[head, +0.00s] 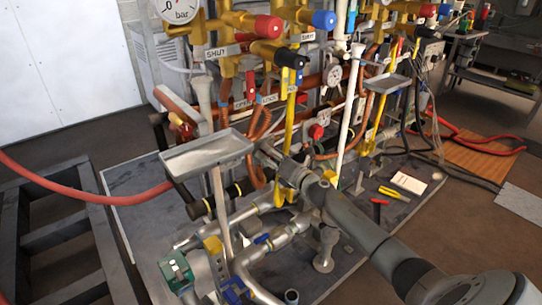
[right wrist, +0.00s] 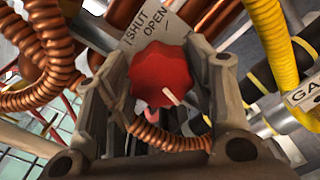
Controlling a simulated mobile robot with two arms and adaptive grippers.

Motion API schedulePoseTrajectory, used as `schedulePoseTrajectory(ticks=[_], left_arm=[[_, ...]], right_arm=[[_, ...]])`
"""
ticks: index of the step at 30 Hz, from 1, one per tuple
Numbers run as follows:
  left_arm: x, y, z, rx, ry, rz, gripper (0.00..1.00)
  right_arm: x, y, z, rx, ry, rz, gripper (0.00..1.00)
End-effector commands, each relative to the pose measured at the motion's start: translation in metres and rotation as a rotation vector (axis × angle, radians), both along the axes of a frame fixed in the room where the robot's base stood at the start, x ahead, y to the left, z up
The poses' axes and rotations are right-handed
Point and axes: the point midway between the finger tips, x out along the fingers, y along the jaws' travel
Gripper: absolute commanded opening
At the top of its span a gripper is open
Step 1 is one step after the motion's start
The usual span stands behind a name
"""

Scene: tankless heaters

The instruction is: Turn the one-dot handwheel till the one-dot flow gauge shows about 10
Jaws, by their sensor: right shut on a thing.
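In the right wrist view a red lobed handwheel (right wrist: 160,75) sits between the two fingers of my right gripper (right wrist: 160,88), which is shut on it. A white mark shows on the wheel's lower right. A plate reading SHUT and OPEN (right wrist: 146,28) is just above it. In the head view my right gripper (head: 266,152) reaches in among the pipes and hides the wheel. A round white dial gauge (head: 332,77) stands in the middle of the pipework; its reading is too small to tell. I cannot make out any dot marks. My left gripper is not in view.
Red (head: 268,27) and blue (head: 324,19) valve knobs, a bar gauge (head: 181,10) and copper coils (head: 263,125) crowd the rig. A grey tray (head: 207,152) stands left of my gripper. Hand tools (head: 392,193) lie on the base plate. A red hose (head: 85,191) crosses the left.

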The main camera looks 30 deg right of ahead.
Motion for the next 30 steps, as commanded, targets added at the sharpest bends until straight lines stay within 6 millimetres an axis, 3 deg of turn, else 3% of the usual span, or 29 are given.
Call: schedulePoseTrajectory(ticks=[9, 30], left_arm=[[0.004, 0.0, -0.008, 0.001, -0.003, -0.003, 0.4], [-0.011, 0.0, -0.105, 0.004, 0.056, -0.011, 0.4]], right_arm=[[0.0, -0.001, 0.001, 0.089, 0.008, -0.002, 0.26], [0.0, -0.002, 0.0, 0.699, 0.055, -0.003, 0.26]])
